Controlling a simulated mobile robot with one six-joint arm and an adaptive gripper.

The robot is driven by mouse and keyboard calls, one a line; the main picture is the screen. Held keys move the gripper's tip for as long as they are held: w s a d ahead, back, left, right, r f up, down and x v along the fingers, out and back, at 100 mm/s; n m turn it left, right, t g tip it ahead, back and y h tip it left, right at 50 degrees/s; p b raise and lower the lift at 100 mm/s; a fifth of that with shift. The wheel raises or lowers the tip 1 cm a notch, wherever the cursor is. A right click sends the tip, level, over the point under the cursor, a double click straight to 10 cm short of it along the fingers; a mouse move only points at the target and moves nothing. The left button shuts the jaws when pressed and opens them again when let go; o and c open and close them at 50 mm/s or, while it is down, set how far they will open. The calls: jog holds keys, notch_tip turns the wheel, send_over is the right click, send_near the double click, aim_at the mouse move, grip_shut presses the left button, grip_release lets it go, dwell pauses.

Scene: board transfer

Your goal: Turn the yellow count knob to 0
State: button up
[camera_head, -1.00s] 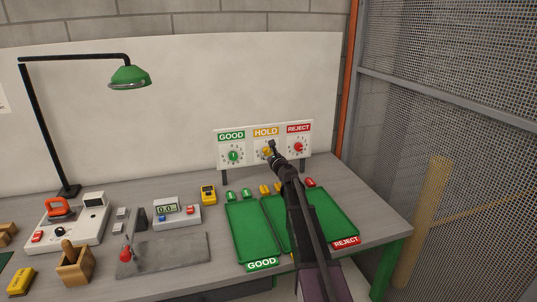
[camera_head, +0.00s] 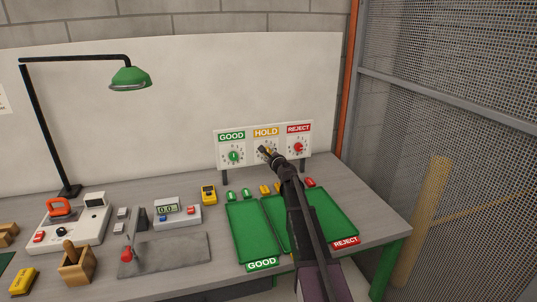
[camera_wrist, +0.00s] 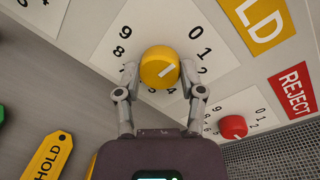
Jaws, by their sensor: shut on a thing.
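The yellow knob (camera_wrist: 159,62) sits on a white dial panel under the yellow HOLD sign (camera_head: 266,132). In the wrist view its white mark slants up and right, roughly towards the printed 1; the 0 is printed further up. My gripper (camera_wrist: 160,78) has one finger on each side of the knob and is shut on it. In the head view my gripper (camera_head: 267,153) reaches the panel from below right and covers most of the knob and dial. Some lower digits are hidden by the knob and fingers in the wrist view.
The green knob (camera_head: 233,156) under GOOD is to the left, and the red knob (camera_head: 298,147) under REJECT is close on the right. Green trays (camera_head: 250,237) and small coloured tags lie below my arm. A mesh fence (camera_head: 450,80) stands at the right.

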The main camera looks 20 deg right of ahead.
jog(key=shift+w, duration=0.15)
jog(key=o, duration=1.2)
jog(key=shift+c, duration=0.2)
jog(key=shift+m, duration=0.4)
jog(key=s+d+m, duration=0.1)
jog(key=s+m, duration=0.4)
jog(key=s, duration=0.9)
jog(key=s+a+n+g+y+p, duration=0.5)
jog(key=s+a+n+g+p, duration=0.4)
jog(key=a+n, duration=0.7)
jog(key=shift+s+a+f+n+p, duration=0.15)
jog(key=shift+s+a+n+p, duration=0.25)
jog(key=shift+s+n, duration=1.55)
